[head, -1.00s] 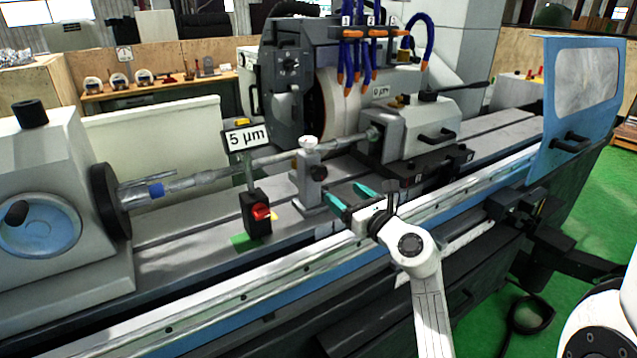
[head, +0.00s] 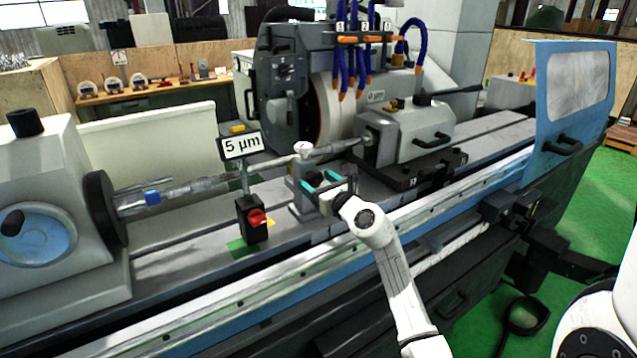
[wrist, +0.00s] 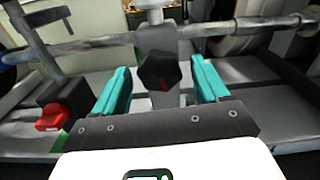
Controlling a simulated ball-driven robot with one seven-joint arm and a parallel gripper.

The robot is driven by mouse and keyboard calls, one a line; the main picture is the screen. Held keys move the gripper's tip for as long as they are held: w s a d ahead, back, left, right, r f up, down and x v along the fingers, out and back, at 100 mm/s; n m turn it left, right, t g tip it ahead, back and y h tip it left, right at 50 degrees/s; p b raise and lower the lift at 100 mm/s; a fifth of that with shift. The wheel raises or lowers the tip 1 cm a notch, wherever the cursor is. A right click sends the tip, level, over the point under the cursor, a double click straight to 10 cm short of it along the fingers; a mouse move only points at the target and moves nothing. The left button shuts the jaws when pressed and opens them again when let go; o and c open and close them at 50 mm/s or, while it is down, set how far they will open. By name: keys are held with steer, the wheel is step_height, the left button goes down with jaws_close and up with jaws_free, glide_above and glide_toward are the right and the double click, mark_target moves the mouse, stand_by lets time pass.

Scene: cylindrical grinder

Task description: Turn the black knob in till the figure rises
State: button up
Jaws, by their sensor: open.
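The black knob (wrist: 160,72) with a red mark is on the front of a grey upright rest (wrist: 155,42) under the long shaft. My gripper (wrist: 161,80) is open, its teal fingers on either side of the knob, with a visible gap on each side in the wrist view. In the head view the gripper (head: 318,183) is at the rest and partly hides the knob. A sign reading "5 µm" (head: 241,145) stands left of the rest.
A black block with a red knob (head: 256,218) carries the sign post, left of my gripper; it also shows in the wrist view (wrist: 54,117). The long shaft (head: 215,182) runs behind the fingers. The machine's front rail (head: 190,297) lies below my arm.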

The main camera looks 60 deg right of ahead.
steer(key=shift+c, duration=0.3)
steer(key=c, duration=1)
steer(key=shift+r+m+p, duration=0.1)
steer(key=shift+m+p, duration=0.2)
steer(key=shift+p, duration=0.1)
steer(key=m+p, duration=0.3)
steer(key=shift+a+r, duration=0.1)
steer(key=shift+m+p, duration=1.5)
steer(key=shift+p, duration=0.05)
steer(key=shift+f+m, duration=0.2)
steer(key=shift+m, duration=0.1)
